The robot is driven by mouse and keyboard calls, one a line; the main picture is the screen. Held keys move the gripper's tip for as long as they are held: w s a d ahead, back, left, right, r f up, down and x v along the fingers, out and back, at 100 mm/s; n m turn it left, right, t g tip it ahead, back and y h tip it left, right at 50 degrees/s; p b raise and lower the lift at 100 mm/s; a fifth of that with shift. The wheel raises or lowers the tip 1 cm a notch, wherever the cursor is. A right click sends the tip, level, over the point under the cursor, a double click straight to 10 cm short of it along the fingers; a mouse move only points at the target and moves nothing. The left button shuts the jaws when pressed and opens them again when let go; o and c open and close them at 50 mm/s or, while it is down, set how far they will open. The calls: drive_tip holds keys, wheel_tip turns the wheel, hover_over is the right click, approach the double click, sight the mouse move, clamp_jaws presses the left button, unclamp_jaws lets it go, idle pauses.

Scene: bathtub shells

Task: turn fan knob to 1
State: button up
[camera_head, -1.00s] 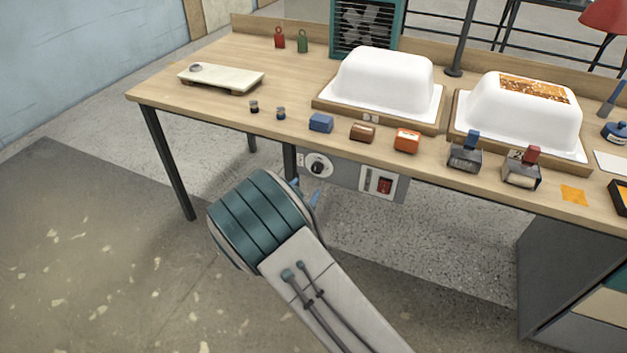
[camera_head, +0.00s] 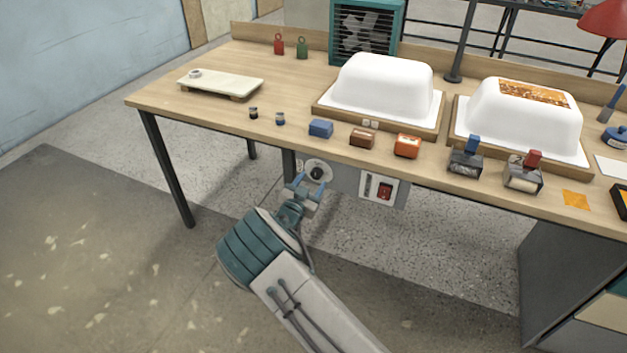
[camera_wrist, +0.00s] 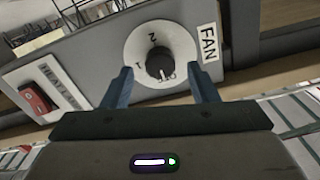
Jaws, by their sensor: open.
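The fan knob (camera_wrist: 159,63) is a black round knob on a white dial, marked OFF, 1 and 2, beside a FAN label (camera_wrist: 208,44). Its white pointer line is at OFF. In the head view the fan knob (camera_head: 317,173) sits on the grey panel under the table's front edge. My gripper (camera_wrist: 162,80) is open, its two blue fingers on either side of the dial's lower part in the wrist view. In the head view my gripper (camera_head: 306,184) is just in front of the dial. Whether the fingers touch the knob I cannot tell. The fan (camera_head: 366,30) stands at the table's back.
A red switch (camera_wrist: 35,98) on a white plate is left of the dial in the wrist view; it also shows in the head view (camera_head: 384,191). Two white tub shells (camera_head: 382,85) and several small blocks and tools stand on the table (camera_head: 200,112).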

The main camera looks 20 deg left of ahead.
drive_tip(key=shift+w, duration=0.95)
drive_tip(key=shift+d, duration=0.1)
drive_tip(key=c, duration=1)
